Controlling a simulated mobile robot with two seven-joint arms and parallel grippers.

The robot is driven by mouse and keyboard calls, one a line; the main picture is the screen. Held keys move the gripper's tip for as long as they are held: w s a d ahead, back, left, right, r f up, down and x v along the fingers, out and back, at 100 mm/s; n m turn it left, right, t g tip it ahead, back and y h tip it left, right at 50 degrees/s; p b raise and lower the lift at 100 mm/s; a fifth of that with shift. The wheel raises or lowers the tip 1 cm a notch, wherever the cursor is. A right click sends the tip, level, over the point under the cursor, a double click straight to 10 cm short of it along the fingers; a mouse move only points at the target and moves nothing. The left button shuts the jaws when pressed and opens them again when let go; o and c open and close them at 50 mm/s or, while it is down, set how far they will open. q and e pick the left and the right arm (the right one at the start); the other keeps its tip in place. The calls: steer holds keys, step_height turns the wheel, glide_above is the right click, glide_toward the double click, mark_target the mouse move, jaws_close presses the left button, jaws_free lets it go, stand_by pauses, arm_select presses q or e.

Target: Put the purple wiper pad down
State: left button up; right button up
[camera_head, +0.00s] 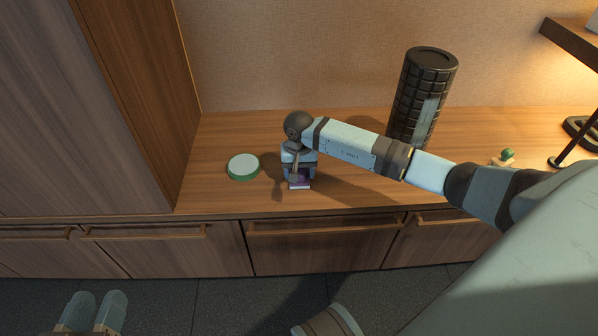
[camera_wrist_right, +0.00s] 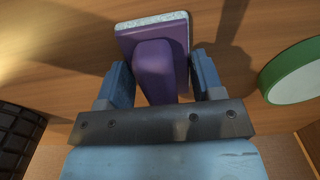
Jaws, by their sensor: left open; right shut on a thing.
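The purple wiper pad (camera_wrist_right: 155,65) has a purple block handle and a pale speckled layer along its edge. My right gripper (camera_wrist_right: 165,82) is shut on the handle, one finger on each side. In the head view the pad (camera_head: 299,184) shows as a small purple and white patch under my right gripper (camera_head: 298,175), over the counter near its front edge. The wrist and fingers hide most of it there. I cannot tell whether the pad touches the counter. My left gripper (camera_head: 97,298) is open and empty at the bottom left, in front of the drawers.
A round green-rimmed white disc (camera_head: 243,166) lies left of the pad. A black ribbed cylinder (camera_head: 408,95) stands at the back right, behind my right arm. A small green-topped item (camera_head: 506,156) sits farther right. A tall wooden cabinet (camera_head: 140,90) bounds the counter (camera_head: 225,125) on the left.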

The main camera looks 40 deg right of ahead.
steer(key=o, duration=0.9)
steer(key=shift+c, duration=0.2)
steer(key=shift+f, duration=0.1)
